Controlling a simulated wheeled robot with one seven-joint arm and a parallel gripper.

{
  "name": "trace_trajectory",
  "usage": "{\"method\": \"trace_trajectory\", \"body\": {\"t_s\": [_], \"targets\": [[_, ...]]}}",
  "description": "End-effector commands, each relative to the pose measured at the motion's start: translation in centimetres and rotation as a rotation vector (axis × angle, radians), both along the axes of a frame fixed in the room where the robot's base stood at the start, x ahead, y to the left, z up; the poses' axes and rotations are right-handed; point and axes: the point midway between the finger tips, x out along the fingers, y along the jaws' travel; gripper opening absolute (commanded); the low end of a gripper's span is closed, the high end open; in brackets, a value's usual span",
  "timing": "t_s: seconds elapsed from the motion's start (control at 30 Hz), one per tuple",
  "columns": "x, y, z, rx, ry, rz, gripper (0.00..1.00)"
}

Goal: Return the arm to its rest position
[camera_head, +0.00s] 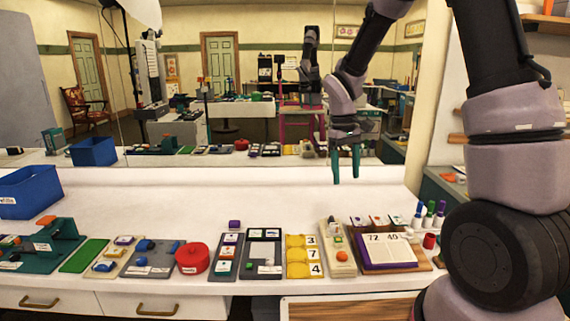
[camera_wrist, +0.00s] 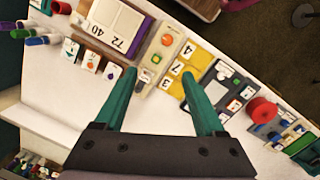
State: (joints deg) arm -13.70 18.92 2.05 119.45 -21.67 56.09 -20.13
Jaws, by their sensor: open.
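My gripper (camera_head: 347,165) has two green fingers and hangs in the air above the back of the white counter (camera_head: 270,188). The fingers point down and stand apart with nothing between them. In the wrist view my gripper (camera_wrist: 160,95) is also open and empty, and the counter with its props lies below it. My arm reaches in from the right side of the head view and bends down to the gripper.
A mirror (camera_head: 230,110) lies behind. The counter's back strip is mostly clear.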

Motion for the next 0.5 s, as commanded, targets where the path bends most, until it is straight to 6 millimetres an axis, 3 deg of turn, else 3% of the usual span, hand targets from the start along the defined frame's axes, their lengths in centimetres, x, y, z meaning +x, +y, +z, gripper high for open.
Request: {"method": "trace_trajectory", "body": {"t_s": [0.03, 0.2, 0.5], "targets": [[-0.6, -0.6, 2.5, 0.022, -0.047, -0.051, 0.72], [-3.3, -2.5, 9.0, 0.101, -0.180, -0.222, 0.72], [-10.1, -5.1, 17.6, 0.268, -0.407, -0.508, 0.72]]}}
